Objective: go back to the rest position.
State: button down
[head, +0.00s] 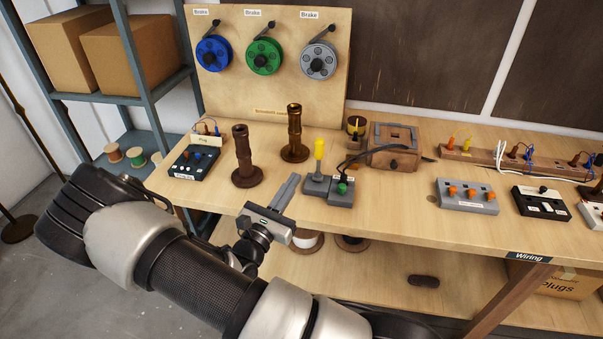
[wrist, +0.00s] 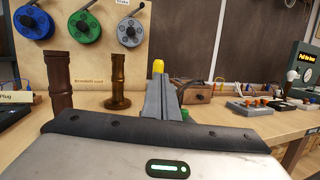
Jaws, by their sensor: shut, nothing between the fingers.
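My gripper (head: 286,192) is shut and empty. It is held above the front part of the workbench (head: 395,225), to the left of the grey device with the yellow handle (head: 319,150). In the wrist view my closed fingers (wrist: 160,98) point ahead toward the back of the bench and partly cover that device. My arm reaches in from the lower part of the head view. Two dark brown turned lamp columns stand upright to the left of the gripper: a shorter one (head: 243,160) and a taller one (head: 295,135).
A board (head: 285,95) with blue, green and grey reels stands behind. A black plug box (head: 193,164) lies left; a wooden box (head: 393,150), a grey terminal block (head: 467,197) and a black switch box (head: 541,204) lie right. A shelf (head: 150,78) with cartons stands left.

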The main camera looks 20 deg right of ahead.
jog(key=shift+v, duration=0.85)
jog(key=shift+r, duration=0.2)
jog(key=s+d+r+m+g+y, duration=0.2)
jog(key=s+d+r+m+g, duration=0.15)
jog(key=s+m+g, duration=0.4)
jog(key=s+d+r+m+g+y, duration=0.2)
jog(key=s+r+m+g, duration=0.2)
jog(key=s+m+g, duration=0.4)
jog(key=s+a+r+m+t+y, duration=0.6)
jog(key=a+r+m+t+y, duration=0.2)
jog(key=a+r+m+y, duration=0.2)
notch_tip(320, 180, up, 4)
jog(key=shift+s+a+f+y+p, duration=0.15)
jog(key=shift+a+y+p, duration=0.3)
jog(key=shift+a+y, duration=0.5)
jog(key=shift+a, duration=0.1)
